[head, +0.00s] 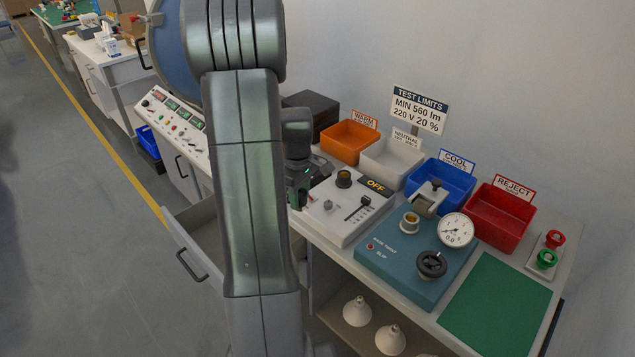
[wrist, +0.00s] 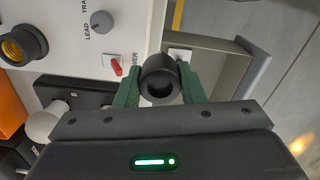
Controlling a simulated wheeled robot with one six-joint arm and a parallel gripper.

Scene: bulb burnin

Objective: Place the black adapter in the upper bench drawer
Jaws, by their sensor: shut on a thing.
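The black adapter (wrist: 160,85), a short hollow cylinder, is held between the green fingers of my gripper (wrist: 160,88) in the wrist view. Its open round end faces the camera. In the head view my gripper (head: 298,192) is partly hidden behind my arm, beside the bench's front edge near the white tester, and I cannot make out the adapter there. A bench drawer (head: 190,257) stands pulled out at the left of my arm, its right part hidden. The drawer (wrist: 258,75) also shows at the upper right of the wrist view, beyond the gripper.
The white tester box (head: 340,212) with an OFF display and the teal test unit (head: 415,265) stand on the bench. Orange (head: 348,142), white, blue and red bins line the back. Bulbs (head: 357,311) lie on the shelf below. The floor at left is clear.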

